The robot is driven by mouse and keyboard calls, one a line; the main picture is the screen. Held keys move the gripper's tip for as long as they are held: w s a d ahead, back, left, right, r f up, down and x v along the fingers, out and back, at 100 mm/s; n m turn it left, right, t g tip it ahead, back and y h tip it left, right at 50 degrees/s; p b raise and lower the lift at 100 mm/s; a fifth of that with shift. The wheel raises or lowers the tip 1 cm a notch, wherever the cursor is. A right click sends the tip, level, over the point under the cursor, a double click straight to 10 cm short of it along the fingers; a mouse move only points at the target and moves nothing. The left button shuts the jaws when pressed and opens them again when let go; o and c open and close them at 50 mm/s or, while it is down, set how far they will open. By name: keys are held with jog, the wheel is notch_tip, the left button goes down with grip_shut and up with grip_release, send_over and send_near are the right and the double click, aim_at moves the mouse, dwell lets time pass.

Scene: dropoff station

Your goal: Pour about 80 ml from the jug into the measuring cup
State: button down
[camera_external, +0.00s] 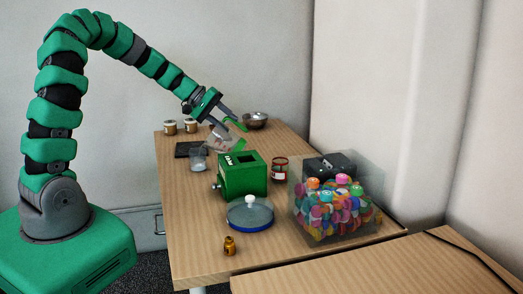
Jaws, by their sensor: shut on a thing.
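My gripper (228,118) is over the far part of the wooden table, pointing down and to the right. It is shut on what looks like the green handle (237,124) of a small clear jug (222,142). The jug is held tilted, with its mouth side toward the lower left. A small clear cup (198,161), which looks like the measuring cup, stands on the table just left of and below the jug. Liquid levels and any stream between them are too small to tell.
A dark flat plate (189,149) lies behind the cup. Two small jars (180,127) and a metal bowl (255,120) stand at the back. A green box (243,176), a red-labelled jar (279,169), a blue-rimmed dish (250,216), an amber bottle (229,246) and a clear bin (335,208) crowd the front.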

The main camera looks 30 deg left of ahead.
jog(key=d+r+y+p, duration=0.1)
jog(key=p, duration=0.2)
jog(key=shift+w, duration=0.1)
jog(key=shift+w+d+f+g+y+p, duration=0.1)
jog(key=shift+d+f+g+y+p, duration=0.15)
jog(key=shift+y+p, duration=0.3)
jog(key=shift+w+f, duration=0.15)
jog(key=shift+f, duration=0.35)
jog(key=shift+w+d+f+g+y+p, duration=0.1)
jog(key=shift+d+f+g+y+p, duration=0.2)
jog(key=shift+p, duration=0.4)
jog(key=shift+w+d+f+g+y+p, duration=0.1)
jog(key=shift+d+f+y+p, duration=0.25)
jog(key=shift+p, duration=0.35)
jog(key=shift+w+d+p, duration=0.1)
jog(key=shift+d+p, duration=0.05)
jog(key=shift+p, duration=0.25)
